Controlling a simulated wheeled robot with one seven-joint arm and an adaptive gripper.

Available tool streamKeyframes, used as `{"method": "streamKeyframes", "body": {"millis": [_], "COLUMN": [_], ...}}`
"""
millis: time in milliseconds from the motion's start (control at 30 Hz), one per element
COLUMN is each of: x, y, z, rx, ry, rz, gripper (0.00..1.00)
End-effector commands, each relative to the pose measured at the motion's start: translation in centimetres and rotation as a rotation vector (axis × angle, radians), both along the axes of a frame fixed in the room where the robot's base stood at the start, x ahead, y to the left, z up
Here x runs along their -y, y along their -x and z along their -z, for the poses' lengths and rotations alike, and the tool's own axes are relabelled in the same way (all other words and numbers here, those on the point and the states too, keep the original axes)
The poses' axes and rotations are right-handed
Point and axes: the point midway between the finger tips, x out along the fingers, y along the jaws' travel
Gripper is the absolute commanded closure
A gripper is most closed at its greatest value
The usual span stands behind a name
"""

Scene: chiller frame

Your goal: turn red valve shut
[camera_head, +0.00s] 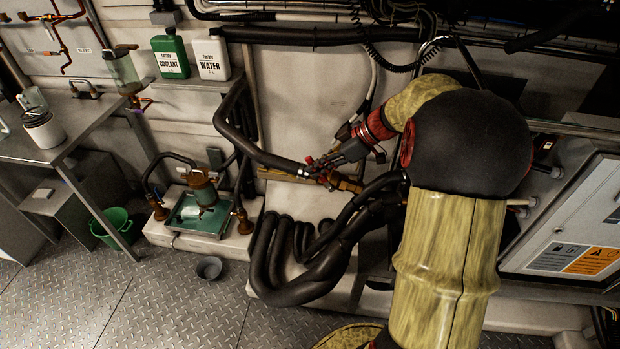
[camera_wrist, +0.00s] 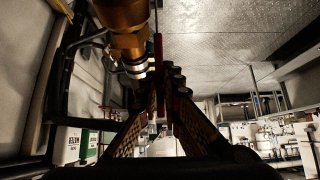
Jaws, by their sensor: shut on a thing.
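The red valve (camera_head: 311,161) sits on a brass pipe fitting in the middle of the head view, at the end of a black hose. In the wrist view its handle (camera_wrist: 158,55) is a thin red bar running lengthwise beside the large brass body. My gripper (camera_head: 328,163) reaches in from the upper right. Its fingers are shut on the red handle, which also runs between the fingertips (camera_wrist: 162,103) in the wrist view. The fingers hide part of the handle.
Thick black hoses (camera_head: 290,262) loop below the valve. A green coolant bottle (camera_head: 171,55) and a white water bottle (camera_head: 211,57) stand on a shelf at upper left. A green tray with a pump (camera_head: 200,214) lies left of the hoses. A control box (camera_head: 575,225) is at right.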

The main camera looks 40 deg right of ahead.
Motion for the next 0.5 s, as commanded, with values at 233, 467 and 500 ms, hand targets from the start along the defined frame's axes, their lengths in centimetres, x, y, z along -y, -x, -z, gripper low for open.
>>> {"method": "streamKeyframes", "body": {"millis": [233, 467, 500], "x": [0.50, 0.54, 0.53], "y": [0.40, 0.47, 0.47], "z": [0.01, -0.17, -0.19], "rx": [0.040, 0.050, 0.050], "ry": [-0.040, -0.051, -0.051], "rz": [0.001, 0.001, 0.001], "gripper": [1.00, 1.00, 1.00]}}
